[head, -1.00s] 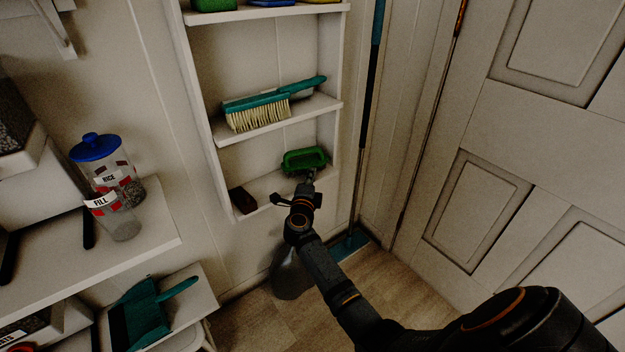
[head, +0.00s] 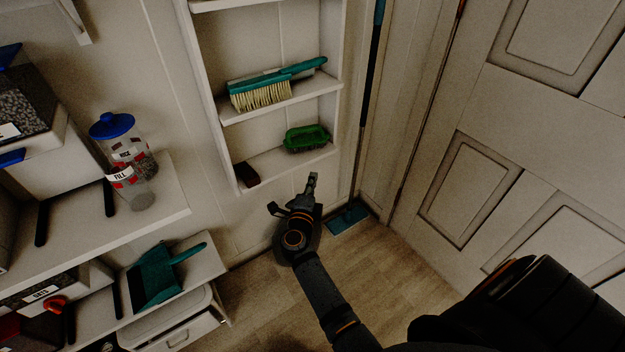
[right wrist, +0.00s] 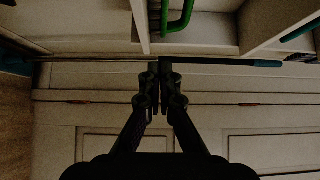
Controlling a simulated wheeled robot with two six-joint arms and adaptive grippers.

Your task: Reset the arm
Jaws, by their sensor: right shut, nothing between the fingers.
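My right gripper (head: 294,196) is in front of the wall shelf unit, below and apart from its lowest shelf. It is shut and empty, and the right wrist view shows its fingers (right wrist: 160,90) together. A green scrub brush (head: 307,138) sits on the lowest shelf, above the gripper. A dark red-brown block (head: 245,174) lies at the left end of that shelf. My left gripper is not in view.
A teal hand brush (head: 272,84) lies on the shelf above. A mop (head: 347,218) stands in the corner beside the panelled door (head: 468,190). The floor (head: 270,300) is largely clear.

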